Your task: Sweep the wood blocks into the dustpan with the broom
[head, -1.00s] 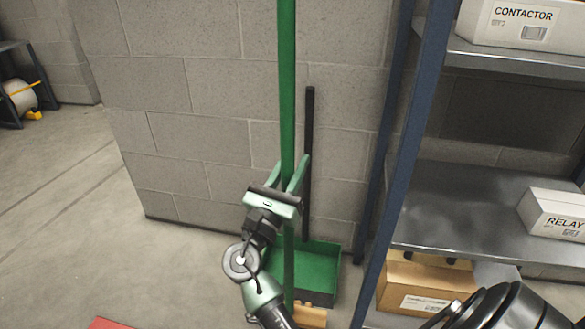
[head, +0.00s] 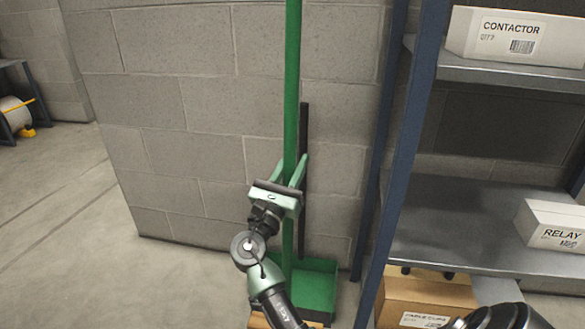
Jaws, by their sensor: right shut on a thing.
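The broom's long green handle (head: 292,80) stands nearly upright in front of the block wall. My right gripper (head: 291,172) is shut on this handle, with its pale green fingers on either side. The green dustpan (head: 317,290) stands on the floor at the wall, behind the handle and partly hidden by my arm. Its black upright handle (head: 303,135) is just right of the broom handle. A small tan piece (head: 258,321), perhaps the broom head, shows at the bottom edge, mostly hidden by my arm. No loose wood blocks show. My left gripper is not in view.
A metal shelf rack with a blue post (head: 405,150) is close on the right. It holds a CONTACTOR box (head: 510,35) and a RELAY box (head: 552,225), with a cardboard box (head: 428,300) low down. Open floor (head: 80,270) lies to the left.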

